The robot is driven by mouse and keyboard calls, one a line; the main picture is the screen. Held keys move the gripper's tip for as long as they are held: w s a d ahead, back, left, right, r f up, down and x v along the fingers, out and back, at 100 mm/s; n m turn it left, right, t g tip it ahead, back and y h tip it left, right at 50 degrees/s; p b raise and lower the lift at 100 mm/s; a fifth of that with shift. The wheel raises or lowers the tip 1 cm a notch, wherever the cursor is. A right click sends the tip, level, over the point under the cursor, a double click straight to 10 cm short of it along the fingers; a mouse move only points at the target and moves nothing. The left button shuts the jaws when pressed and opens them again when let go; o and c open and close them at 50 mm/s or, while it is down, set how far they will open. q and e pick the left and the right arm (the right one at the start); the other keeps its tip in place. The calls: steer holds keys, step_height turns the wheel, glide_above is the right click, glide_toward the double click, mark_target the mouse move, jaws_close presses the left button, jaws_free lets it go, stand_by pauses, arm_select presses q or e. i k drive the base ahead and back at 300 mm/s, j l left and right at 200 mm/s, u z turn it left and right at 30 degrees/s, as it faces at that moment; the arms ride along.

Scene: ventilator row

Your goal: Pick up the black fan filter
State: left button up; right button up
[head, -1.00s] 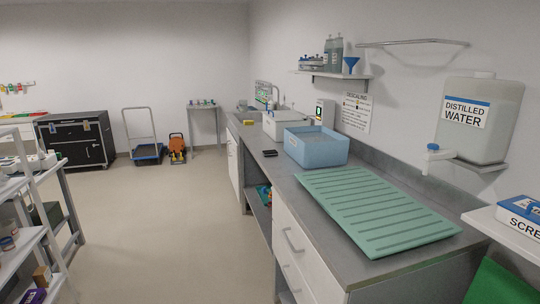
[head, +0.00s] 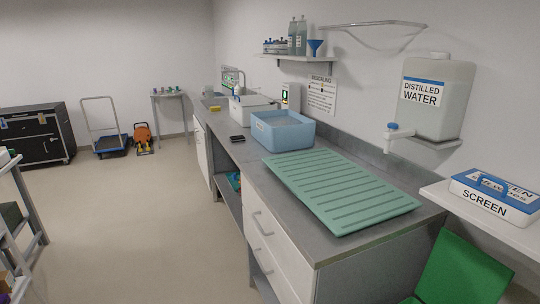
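A small flat black object (head: 237,138) lies on the grey counter (head: 228,154) near its front edge, left of the blue basin. It may be the black fan filter, but it is too small to tell. Neither of my grippers shows in the head view.
A blue basin (head: 283,135) and a green ribbed mat (head: 335,190) take up the counter. A distilled water tank (head: 436,98) stands on a wall shelf at right. Racks stand at far left. The floor (head: 140,220) between is clear.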

mark_target(237, 137)
steer(key=i+j+z, duration=0.25)
steer(key=z, duration=0.25)
steer(key=i+j+z, duration=0.3)
steer(key=z, duration=0.15)
steer(key=i+j+z, duration=0.1)
steer(key=j, duration=0.3)
steer(key=i+j+z, duration=0.1)
steer(key=i+j, duration=0.15)
steer(key=j, duration=0.15)
steer(key=i+j+z, duration=0.1)
steer(key=j, duration=0.3)
steer(key=i+j+z, duration=0.1)
steer(key=j, duration=0.35)
steer(key=i+j+z, duration=0.1)
steer(key=j, duration=0.35)
steer(key=i+j+z, duration=0.1)
steer(key=j, duration=0.35)
steer(key=i, duration=0.1)
